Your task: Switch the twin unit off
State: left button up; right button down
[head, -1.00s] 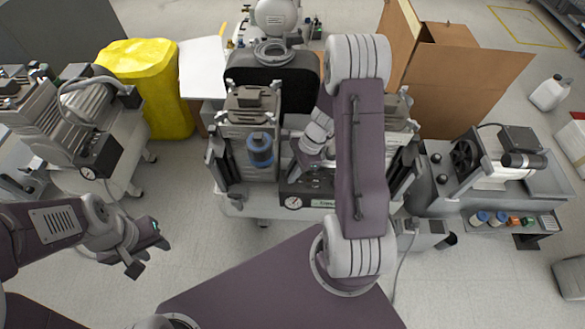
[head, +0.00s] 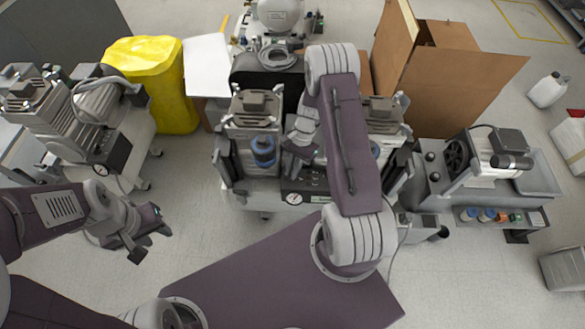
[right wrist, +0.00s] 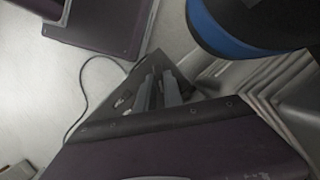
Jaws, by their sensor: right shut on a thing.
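The twin unit stands in the middle of the head view, with two motor blocks and a low front control panel (head: 312,198) carrying a round gauge (head: 294,198). My right gripper (head: 296,172) reaches down to the panel from above, partly hidden by its own arm. In the right wrist view its two grey fingers (right wrist: 159,92) are close together at the dark panel, shut on a small control, likely the switch. The control itself is hidden between them. My left gripper (head: 150,240) is open and empty over the floor, left of the unit.
Another compressor (head: 100,125) stands at the left with a yellow bin (head: 155,85) behind it. A grey machine (head: 480,180) stands close on the right. A cardboard box (head: 450,80) is behind. A blue-banded canister (right wrist: 235,40) is near the right wrist.

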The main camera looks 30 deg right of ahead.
dwell(0.5)
jog(key=c, duration=1.5)
grip_release()
jog(key=shift+o, duration=0.2)
jog(key=shift+r, duration=0.1)
jog(key=p+v, duration=0.2)
jog(key=v, duration=0.7)
jog(key=shift+p, duration=0.4)
